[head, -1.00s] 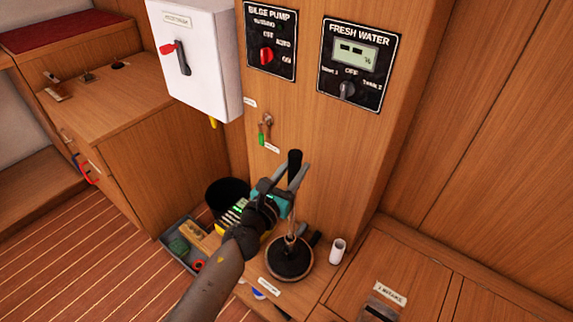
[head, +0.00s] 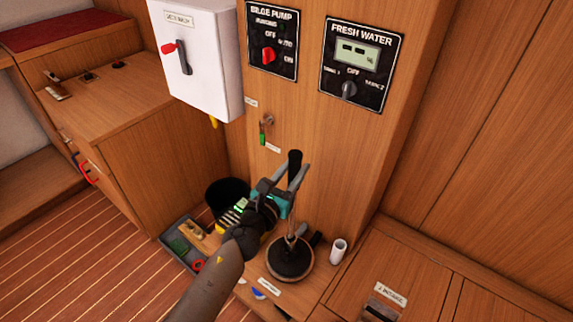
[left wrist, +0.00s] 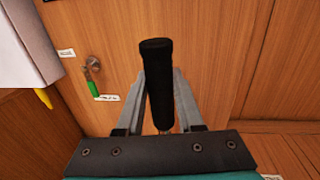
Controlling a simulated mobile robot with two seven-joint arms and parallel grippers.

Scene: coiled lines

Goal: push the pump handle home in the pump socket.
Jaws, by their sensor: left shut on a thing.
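The pump handle (head: 294,163) is a rod with a black grip at its top, and it stands nearly upright. My left gripper (head: 289,178) is shut on it just below the top of the grip. In the left wrist view the black grip (left wrist: 159,85) stands between the two grey fingers. The rod runs down to the round black pump base (head: 290,259) with a pale rim, on the low wooden ledge. The socket opening and the rod's lower end are too small to make out, so I cannot tell how deep the handle sits. My right gripper is not in view.
A white cup (head: 338,250) stands right of the pump base. A black bucket (head: 226,193) and a grey tray (head: 176,246) with small items lie left. The panel wall with the bilge pump switch (head: 268,56) rises close behind the handle.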

